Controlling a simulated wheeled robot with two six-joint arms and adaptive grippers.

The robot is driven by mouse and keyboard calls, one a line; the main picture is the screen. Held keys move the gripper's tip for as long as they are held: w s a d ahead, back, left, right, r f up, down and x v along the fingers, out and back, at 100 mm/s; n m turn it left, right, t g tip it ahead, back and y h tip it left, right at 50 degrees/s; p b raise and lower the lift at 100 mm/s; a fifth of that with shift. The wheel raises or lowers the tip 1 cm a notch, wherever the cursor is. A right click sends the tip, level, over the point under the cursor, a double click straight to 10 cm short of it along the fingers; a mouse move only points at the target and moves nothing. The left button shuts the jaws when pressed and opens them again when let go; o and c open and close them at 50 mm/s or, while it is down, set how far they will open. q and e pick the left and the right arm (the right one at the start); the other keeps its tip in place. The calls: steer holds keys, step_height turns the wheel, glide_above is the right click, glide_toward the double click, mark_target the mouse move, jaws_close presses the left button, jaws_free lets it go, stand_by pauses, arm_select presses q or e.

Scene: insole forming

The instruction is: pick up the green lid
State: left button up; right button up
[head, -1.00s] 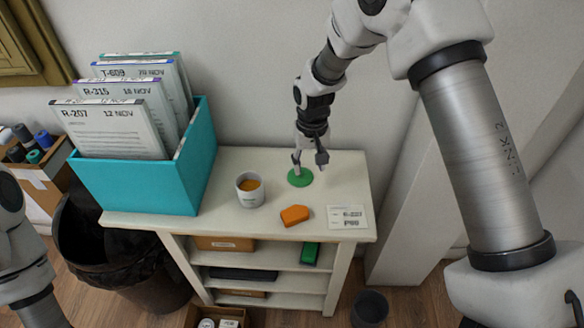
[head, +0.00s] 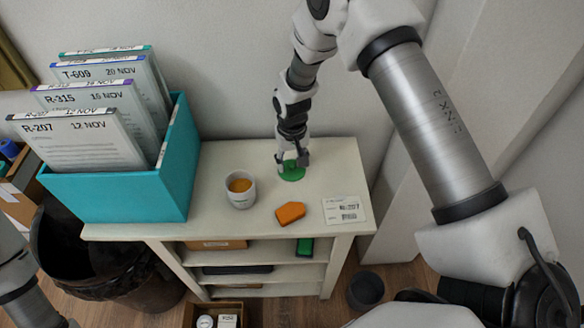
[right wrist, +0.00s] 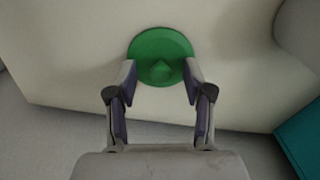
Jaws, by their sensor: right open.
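The green lid (head: 292,174) is a round disc with a small pointed knob, lying on the white shelf top near its back edge. It also shows in the right wrist view (right wrist: 160,46). My right gripper (head: 292,163) is right over the lid, pointing down.
A grey cup (head: 241,190) with orange contents, an orange block (head: 290,213) and a white label card (head: 344,210) stand or lie in front of the lid. A teal file box (head: 120,195) fills the left end. The shelf top (head: 330,165) right of the lid is bare.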

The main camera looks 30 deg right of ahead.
jaws_close()
steer(key=shift+r, duration=0.1)
